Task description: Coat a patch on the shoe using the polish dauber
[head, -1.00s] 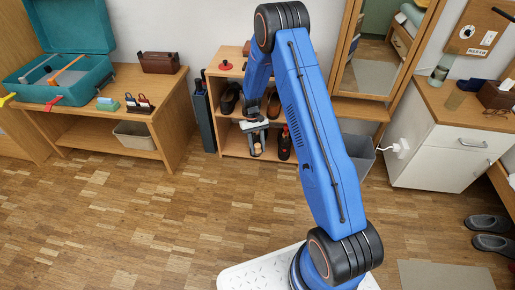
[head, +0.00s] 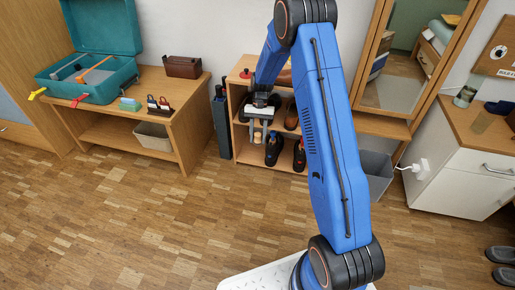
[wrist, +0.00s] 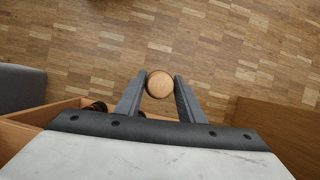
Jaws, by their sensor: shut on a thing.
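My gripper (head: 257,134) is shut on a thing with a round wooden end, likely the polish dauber. In the wrist view this wooden end (wrist: 160,84) sits between the two fingers. In the head view the gripper hangs in front of the wooden shoe rack (head: 243,152). A brown shoe (head: 291,117) is on the rack's upper shelf, right of the gripper. Dark footwear (head: 273,149) and another dark item with red (head: 299,156) stand lower down. Which shoe is the task's one, and the dauber's working end, I cannot tell.
A low wooden bench (head: 184,123) with a teal case (head: 101,85) stands at the left. A mirror (head: 412,55) and a grey bin (head: 375,174) are right of the rack. The floor in front is clear.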

